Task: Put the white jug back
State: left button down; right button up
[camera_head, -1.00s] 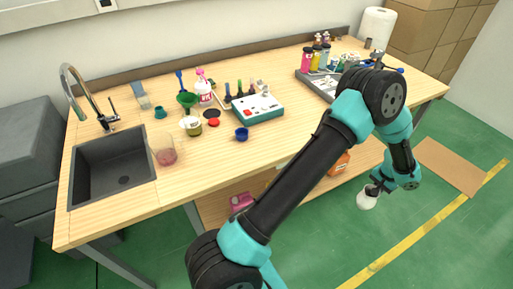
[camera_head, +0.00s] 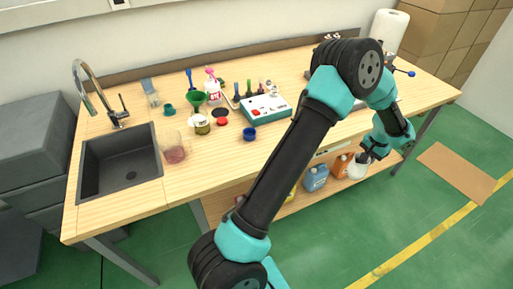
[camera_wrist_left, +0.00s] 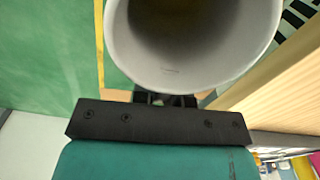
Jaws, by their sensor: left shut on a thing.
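The white jug (camera_head: 357,169) hangs from my left gripper (camera_head: 367,156) at the front edge of the lower shelf, under the right part of the bench. It is beside an orange container (camera_head: 342,165). The gripper is shut on it. In the left wrist view the jug (camera_wrist_left: 165,76) fills the top middle, with its round open mouth toward the camera and a dark inside. The gripper's black body (camera_wrist_left: 158,123) is just below it; the fingertips are mostly hidden. I cannot tell whether the jug touches the shelf. My right gripper is not in view.
The lower shelf (camera_head: 282,209) also holds a blue container (camera_head: 316,178) and a yellow one (camera_head: 291,193), partly behind my arm. The wooden bench top (camera_head: 120,218) is above, with a sink (camera_head: 122,172) and several bottles. Green floor (camera_head: 420,215) is open in front.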

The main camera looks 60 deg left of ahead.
pick_arm(q)
jog(key=s+a+r, duration=0.4)
jog(key=s+a, duration=0.3)
jog(key=s+a+r, duration=0.3)
jog(key=s+a, duration=0.3)
jog(key=a, duration=0.2)
jog(key=s+a+r, duration=0.1)
jog(key=s, duration=1.5)
jog(key=s+a+r+m, duration=0.1)
jog(key=s, duration=1.4)
jog(key=shift+s+a+r, duration=0.25)
jog(key=shift+s+a, duration=0.1)
jog(key=shift+s, duration=0.05)
jog(key=w+a, duration=0.3)
jog(key=a, duration=0.4)
jog(key=w+a+f, duration=0.1)
jog(key=w+a, duration=0.1)
jog(key=a, duration=0.5)
jog(key=shift+w+f, duration=0.2)
jog(key=shift+w, duration=0.2)
jog(key=shift+a, duration=0.1)
